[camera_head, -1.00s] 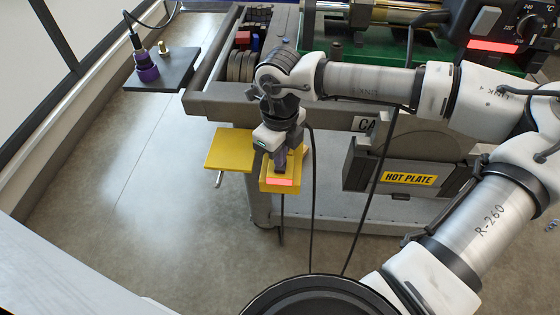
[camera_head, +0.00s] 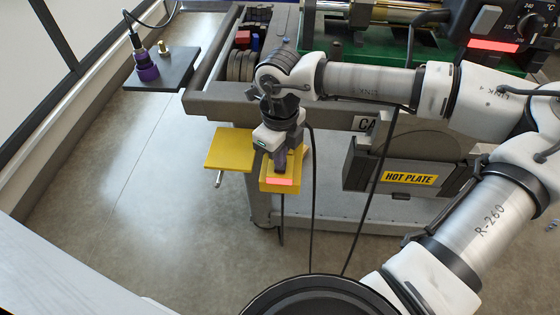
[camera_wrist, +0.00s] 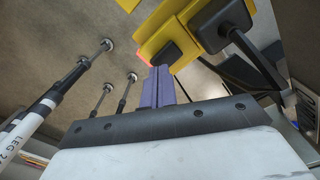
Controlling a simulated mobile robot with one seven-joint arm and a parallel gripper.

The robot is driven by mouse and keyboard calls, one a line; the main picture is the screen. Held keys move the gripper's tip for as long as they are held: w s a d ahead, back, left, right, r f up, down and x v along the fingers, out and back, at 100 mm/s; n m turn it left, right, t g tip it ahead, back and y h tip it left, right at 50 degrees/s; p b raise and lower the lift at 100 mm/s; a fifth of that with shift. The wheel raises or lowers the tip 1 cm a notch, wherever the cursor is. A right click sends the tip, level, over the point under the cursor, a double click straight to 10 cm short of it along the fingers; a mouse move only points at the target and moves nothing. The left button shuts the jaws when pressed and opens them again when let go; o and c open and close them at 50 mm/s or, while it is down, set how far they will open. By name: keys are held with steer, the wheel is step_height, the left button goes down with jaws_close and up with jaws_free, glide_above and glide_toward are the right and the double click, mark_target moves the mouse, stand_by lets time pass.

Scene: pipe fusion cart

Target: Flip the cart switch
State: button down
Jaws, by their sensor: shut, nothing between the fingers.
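The cart switch is a yellow box (camera_head: 282,185) on the front of the cart, with a lit red strip on its near face. A flat yellow plate (camera_head: 229,149) sticks out to the left beside it. My gripper (camera_head: 280,168) is shut and empty, its fingers pointing down at the box and hiding part of its top. In the wrist view the shut fingers (camera_wrist: 158,84) end close to a black part (camera_wrist: 170,52) on the yellow box (camera_wrist: 150,42). I cannot tell whether they touch it. A red glow shows beside the fingertips.
The cart's grey frame (camera_head: 330,118) runs behind my gripper. A hot plate (camera_head: 385,181) stands to the right. Black cables (camera_head: 311,220) hang near the box. A dark shelf (camera_head: 170,75) with a purple connector (camera_head: 147,74) is at the upper left. The floor to the left is clear.

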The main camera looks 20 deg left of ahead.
steer(key=shift+f+b, duration=0.9)
steer(key=shift+b, duration=0.05)
steer(key=shift+r, duration=0.1)
stand_by(0.4)
steer(key=shift+r+p, duration=1.75)
steer(key=shift+r, duration=1.7)
